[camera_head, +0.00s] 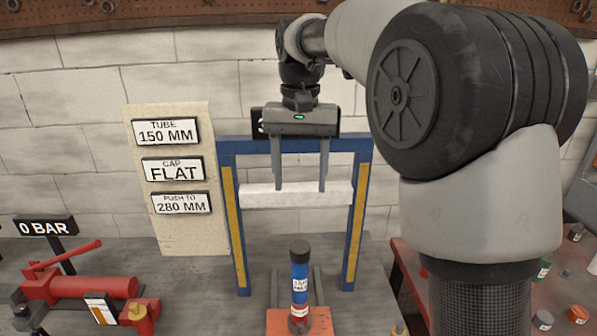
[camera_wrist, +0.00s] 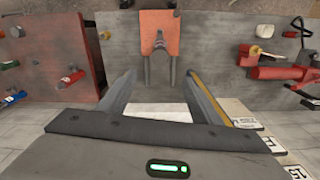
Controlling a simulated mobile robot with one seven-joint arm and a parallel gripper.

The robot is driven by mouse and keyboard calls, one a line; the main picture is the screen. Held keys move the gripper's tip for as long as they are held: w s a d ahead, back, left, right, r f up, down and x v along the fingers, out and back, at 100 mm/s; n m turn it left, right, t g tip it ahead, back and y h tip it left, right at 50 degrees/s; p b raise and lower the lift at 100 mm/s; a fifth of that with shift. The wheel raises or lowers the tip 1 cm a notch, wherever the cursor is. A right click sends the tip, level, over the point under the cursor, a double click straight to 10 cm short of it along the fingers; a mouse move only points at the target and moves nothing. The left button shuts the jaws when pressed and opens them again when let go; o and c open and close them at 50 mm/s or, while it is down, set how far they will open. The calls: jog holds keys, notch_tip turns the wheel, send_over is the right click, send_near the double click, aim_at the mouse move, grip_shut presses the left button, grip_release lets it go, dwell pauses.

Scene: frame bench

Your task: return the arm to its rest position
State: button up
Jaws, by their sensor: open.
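My gripper (camera_head: 300,188) hangs pointing down in the head view, in front of the blue frame (camera_head: 228,146) and its white crossbar (camera_head: 265,196). Its two fingers are spread apart with nothing between them. The wrist view also shows the open fingers (camera_wrist: 160,75), with the white bar (camera_wrist: 160,109) showing between them. A blue tube (camera_head: 299,272) with a black top and a pale label stands upright on an orange plate (camera_head: 320,320), below and apart from my gripper.
A red hand pump (camera_head: 95,287) with a "0 BAR" sign (camera_head: 45,227) is on the left of the bench. A board (camera_head: 190,235) carries signs reading tube 150 mm, cap flat and push to 280 mm. A red surface (camera_head: 412,262) with small parts lies at right.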

jog(key=s+d+t+p, duration=0.1)
jog(key=s+d, duration=0.4)
jog(key=s, duration=0.7)
jog(key=s+d+n+t+p, duration=0.1)
jog(key=s+d+t, duration=0.3)
jog(key=s, duration=0.8)
jog(key=shift+d+f+n+t+p, duration=0.3)
jog(key=shift+d+f+p, duration=0.1)
jog(key=shift+d+p, duration=0.3)
